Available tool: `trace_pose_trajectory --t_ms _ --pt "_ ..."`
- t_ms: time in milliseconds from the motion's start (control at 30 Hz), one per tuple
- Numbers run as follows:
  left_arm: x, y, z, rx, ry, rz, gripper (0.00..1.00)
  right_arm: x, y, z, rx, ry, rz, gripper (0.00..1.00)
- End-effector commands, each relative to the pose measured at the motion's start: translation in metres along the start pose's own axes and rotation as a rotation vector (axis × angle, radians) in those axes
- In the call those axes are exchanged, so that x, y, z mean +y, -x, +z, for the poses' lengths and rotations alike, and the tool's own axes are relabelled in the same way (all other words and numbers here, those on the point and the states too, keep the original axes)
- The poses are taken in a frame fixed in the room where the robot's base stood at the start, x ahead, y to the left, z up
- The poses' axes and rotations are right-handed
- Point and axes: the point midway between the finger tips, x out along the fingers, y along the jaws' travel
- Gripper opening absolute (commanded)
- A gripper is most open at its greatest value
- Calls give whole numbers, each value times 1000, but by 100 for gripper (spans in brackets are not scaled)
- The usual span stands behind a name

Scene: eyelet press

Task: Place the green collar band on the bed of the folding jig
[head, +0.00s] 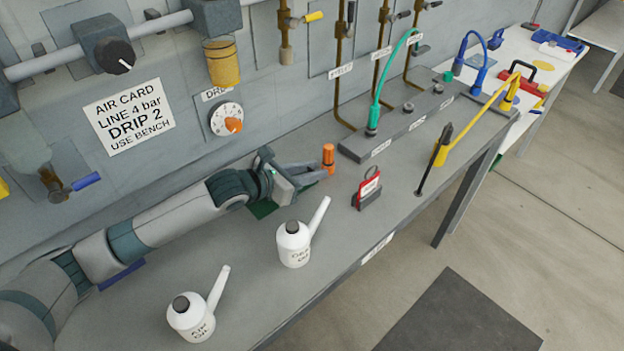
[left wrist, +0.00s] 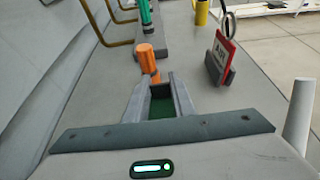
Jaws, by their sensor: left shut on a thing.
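My left gripper (head: 322,172) reaches in from the left, low over the grey bench. Its fingers are shut on the lower part of an upright orange cylinder (head: 328,153) with a wider top. In the left wrist view the orange cylinder (left wrist: 147,55) stands at the fingertips (left wrist: 154,80). A dark green flat patch (head: 263,209) lies under the gripper, mostly hidden, and shows between the fingers in the left wrist view (left wrist: 160,112). I cannot make out a green collar band or a folding jig in either view. My right gripper is not in view.
Two white oil cans (head: 293,246) (head: 191,318) stand in front of my arm. A red-and-white tag in a holder (head: 368,189) is right of the gripper. A grey block (head: 400,118) with coloured hoses stands behind. The wall (head: 180,150) carries pipes and a dial.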

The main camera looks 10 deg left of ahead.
Motion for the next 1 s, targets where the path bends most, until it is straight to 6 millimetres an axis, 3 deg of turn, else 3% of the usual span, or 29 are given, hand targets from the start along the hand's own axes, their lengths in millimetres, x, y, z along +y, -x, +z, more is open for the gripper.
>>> trace_pose_trajectory --t_ms 267,667,700,767,1000 --pt "-1 -12 -29 1 3 -1 1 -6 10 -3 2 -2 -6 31" --pt "0 -14 -34 1 -1 0 1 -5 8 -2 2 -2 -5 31" --pt "0 -14 -34 1 0 0 25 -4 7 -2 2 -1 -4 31" --pt "0 -13 -34 1 0 0 39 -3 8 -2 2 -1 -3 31" --pt "-1 -13 -33 1 0 -1 42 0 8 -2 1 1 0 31"
